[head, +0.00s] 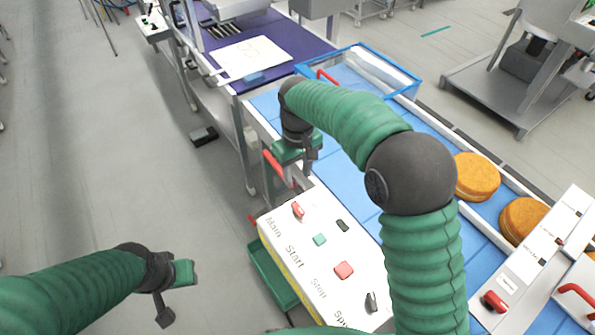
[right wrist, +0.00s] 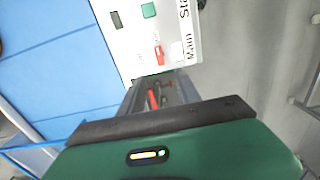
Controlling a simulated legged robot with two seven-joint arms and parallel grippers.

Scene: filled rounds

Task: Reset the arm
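My right arm, in green ribbed sleeves, rises from the bottom of the head view and bends over to the left. My right gripper (head: 303,163) hangs at its end, above the far left corner of the white control panel (head: 318,262). I see nothing held in it, but its finger gap is not clear. In the right wrist view its green body fills the bottom, with the panel (right wrist: 160,40) ahead. My left gripper (head: 178,294) is at lower left, over the grey floor and apart from everything. Its finger opening cannot be made out.
The panel carries a red switch (head: 298,210), a green button (head: 320,239) and a red button (head: 344,270). A blue conveyor (head: 352,190) runs behind my right arm, with round orange-brown patties (head: 477,176). Open floor lies left.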

